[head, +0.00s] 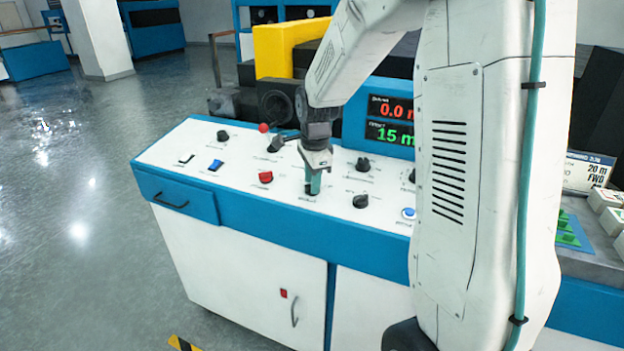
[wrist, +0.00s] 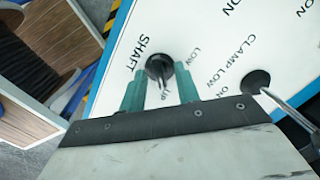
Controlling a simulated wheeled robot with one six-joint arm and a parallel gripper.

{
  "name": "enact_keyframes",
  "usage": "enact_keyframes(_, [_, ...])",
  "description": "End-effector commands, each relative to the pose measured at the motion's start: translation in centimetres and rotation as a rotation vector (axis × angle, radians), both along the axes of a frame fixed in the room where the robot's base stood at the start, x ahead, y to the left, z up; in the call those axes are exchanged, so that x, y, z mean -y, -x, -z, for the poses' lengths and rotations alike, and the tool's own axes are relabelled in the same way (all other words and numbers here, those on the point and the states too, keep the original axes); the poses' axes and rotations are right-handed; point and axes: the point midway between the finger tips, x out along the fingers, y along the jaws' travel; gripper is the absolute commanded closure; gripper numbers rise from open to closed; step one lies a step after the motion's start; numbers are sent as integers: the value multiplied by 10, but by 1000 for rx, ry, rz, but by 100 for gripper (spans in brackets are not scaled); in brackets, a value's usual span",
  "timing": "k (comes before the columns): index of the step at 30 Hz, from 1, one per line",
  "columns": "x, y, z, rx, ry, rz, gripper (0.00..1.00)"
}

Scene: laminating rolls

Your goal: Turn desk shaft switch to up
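The desk shaft switch is a black knob on the white panel, beside the printed word SHAFT. In the wrist view the shaft switch (wrist: 159,67) lies between the tips of my gripper (wrist: 158,80), with LOW printed on one side and UP close to the fingers. The two teal fingers stand apart; the right one is close to the knob, and I cannot tell whether it touches. In the head view my gripper (head: 313,183) points down at the panel, and its fingers largely cover the switch.
The control desk (head: 215,165) carries a red switch (head: 265,177), a blue switch (head: 215,165), and several black knobs close by. A clamp switch (wrist: 256,81) with a metal lever is right of my gripper in the wrist view. Displays (head: 391,120) stand behind.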

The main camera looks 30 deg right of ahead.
Motion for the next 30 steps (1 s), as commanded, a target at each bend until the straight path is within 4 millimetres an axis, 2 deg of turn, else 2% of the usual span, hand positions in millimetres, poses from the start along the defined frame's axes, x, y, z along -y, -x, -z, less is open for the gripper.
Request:
enact_keyframes(7, [0, 1, -6, 0, 0, 0, 68])
enact_keyframes(15, [-1, 6, -50, 4, 1, 0, 68])
enact_keyframes(21, [-2, 9, -73, 1, 0, -1, 68])
enact_keyframes(30, [-2, 10, -77, -1, 0, -1, 68])
